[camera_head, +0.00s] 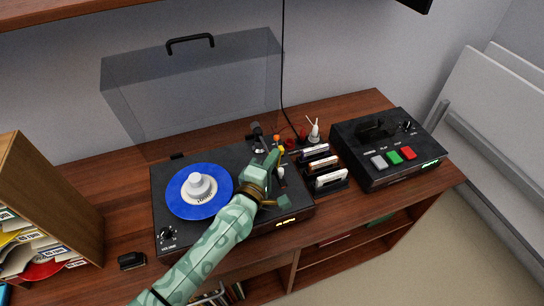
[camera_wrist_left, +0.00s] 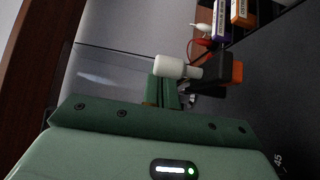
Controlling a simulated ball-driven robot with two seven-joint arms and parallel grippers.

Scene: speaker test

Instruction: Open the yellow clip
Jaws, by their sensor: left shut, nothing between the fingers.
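A small yellow piece (camera_head: 281,149), which looks like the yellow clip, shows at the right rear of the turntable (camera_head: 164,207), beside the tonearm parts. My left gripper (camera_head: 273,158) reaches over the turntable with its fingertips right beside the yellow piece. Its fingers are shut and hold nothing. I cannot tell whether they touch the yellow piece. In the left wrist view the green fingers (camera_wrist_left: 161,92) are together, close to a white cylinder (camera_wrist_left: 176,68) and a black and orange part (camera_wrist_left: 237,72). I cannot make out the yellow clip there. My right gripper is not in view.
A blue record (camera_head: 182,210) lies on the turntable, under a raised clear lid (camera_head: 190,90). A white plug (camera_head: 314,133) and red cable are behind.

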